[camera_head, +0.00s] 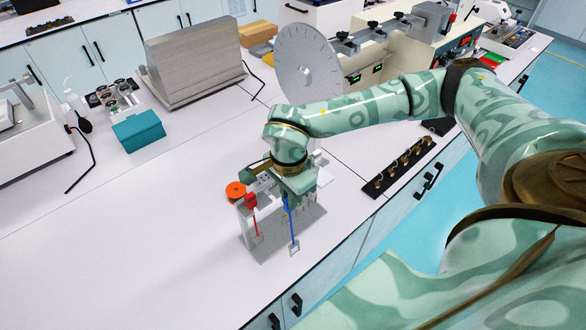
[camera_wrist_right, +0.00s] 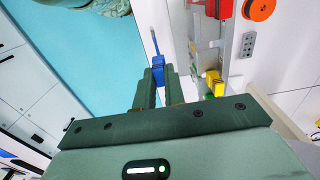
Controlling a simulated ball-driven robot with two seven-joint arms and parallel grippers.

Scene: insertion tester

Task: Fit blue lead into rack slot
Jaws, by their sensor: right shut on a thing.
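The blue lead (camera_head: 290,226) hangs down from my right gripper (camera_head: 288,199), on the near side of the pale rack (camera_head: 245,223). In the right wrist view the blue lead (camera_wrist_right: 157,66) is between the fingertips of my right gripper (camera_wrist_right: 152,82), which is shut on it. There it appears left of the rack's edge (camera_wrist_right: 205,55), with a strip of bench between. A red lead (camera_head: 254,212) hangs in the rack; the red (camera_wrist_right: 220,8), yellow (camera_wrist_right: 213,80) and green leads show in the wrist view. My gripper hides part of the rack's top. My left gripper is not in view.
An orange round piece (camera_head: 235,190) is at the rack's left end. A black strip with several brass-coloured fittings (camera_head: 400,168) lies right of the rack, near the bench's front edge. A large grey disc (camera_head: 308,65) stands behind. The bench (camera_head: 130,240) left of the rack is clear.

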